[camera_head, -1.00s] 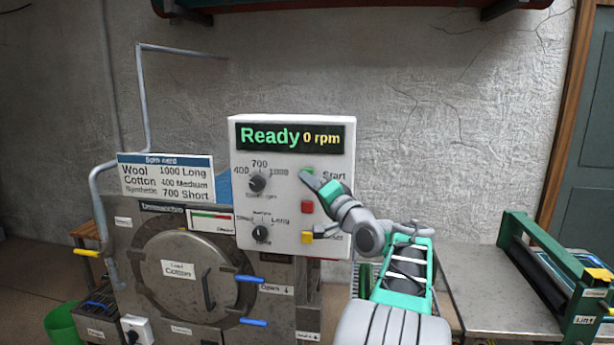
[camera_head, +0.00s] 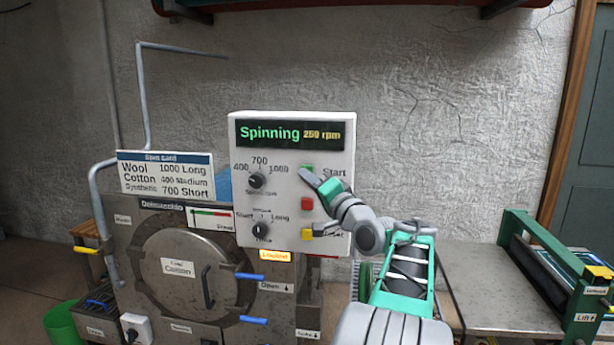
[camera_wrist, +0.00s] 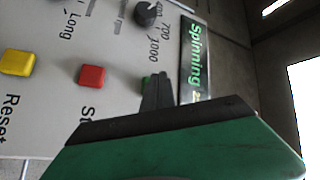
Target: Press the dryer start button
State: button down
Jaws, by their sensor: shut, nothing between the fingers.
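The white control panel (camera_head: 340,165) stands above the dryer with its round door (camera_head: 165,290). Its display (camera_head: 290,134) reads "Spinning 250 rpm". The green start button (camera_head: 308,168) is on the panel's right side, partly hidden by my gripper. My gripper (camera_head: 302,172) is shut and empty, with its fingertips at the button. In the wrist view the fingers (camera_wrist: 158,90) cover most of the green button (camera_wrist: 146,82); I cannot tell whether they touch it. The red button (camera_head: 307,203) and yellow button (camera_head: 307,234) sit below it.
Two dials, the upper one (camera_head: 257,180) and the lower one (camera_head: 261,230), are on the panel's left. A sign card (camera_head: 166,175) stands left of the panel. A metal table (camera_head: 470,280) with a green roller frame (camera_head: 515,230) is at right.

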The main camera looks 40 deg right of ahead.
jog(key=shift+a, duration=0.1)
jog(key=s+a+b, duration=0.1)
jog(key=a, duration=0.1)
jog(key=s+a+b, duration=0.2)
jog(key=shift+s, duration=0.1)
dwell(0.5)
dwell(0.6)
